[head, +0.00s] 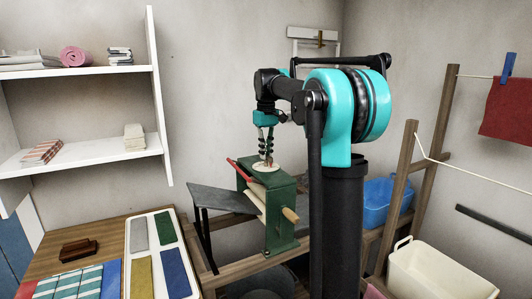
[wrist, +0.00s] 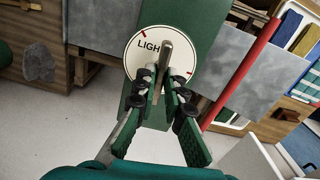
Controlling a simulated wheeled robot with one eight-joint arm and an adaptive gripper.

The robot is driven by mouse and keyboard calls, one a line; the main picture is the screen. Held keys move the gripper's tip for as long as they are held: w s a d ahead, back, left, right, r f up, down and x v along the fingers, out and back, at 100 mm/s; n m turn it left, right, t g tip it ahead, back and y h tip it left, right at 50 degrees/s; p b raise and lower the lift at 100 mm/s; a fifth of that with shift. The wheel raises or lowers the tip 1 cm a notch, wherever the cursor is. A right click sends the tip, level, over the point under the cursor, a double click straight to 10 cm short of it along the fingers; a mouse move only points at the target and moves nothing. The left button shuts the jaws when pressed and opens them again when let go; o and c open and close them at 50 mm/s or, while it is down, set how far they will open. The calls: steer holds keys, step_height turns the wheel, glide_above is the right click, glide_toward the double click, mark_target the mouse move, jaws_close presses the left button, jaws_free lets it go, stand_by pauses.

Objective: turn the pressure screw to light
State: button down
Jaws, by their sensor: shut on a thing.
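The pressure screw shows in the wrist view as a metal bar handle (wrist: 167,48) standing over a round white dial (wrist: 133,60). The dial carries the word LIGHT, partly covered by the bar, and short red marks at its upper left and lower right. The dial sits on top of a green mangle (head: 280,234), where it also shows in the head view (head: 279,168). My gripper (wrist: 160,82) is shut on the bar from the near side; it points down at the dial in the head view (head: 266,160). The fingers hide part of the dial's lower edge.
A red lever (head: 241,170) rises beside the mangle's top, and a wooden crank grip (head: 290,215) sticks out in front. A grey board (head: 222,199) extends left. A table with coloured cloths (head: 68,284) is at lower left. A cream tub (head: 440,272) stands at right.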

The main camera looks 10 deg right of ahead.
steer(key=n, duration=0.3)
steer(key=shift+n, duration=2.2)
steer(key=c, duration=1.6)
jaws_free()
steer(key=shift+r, duration=0.1)
step_height(320, 180, up, 12)
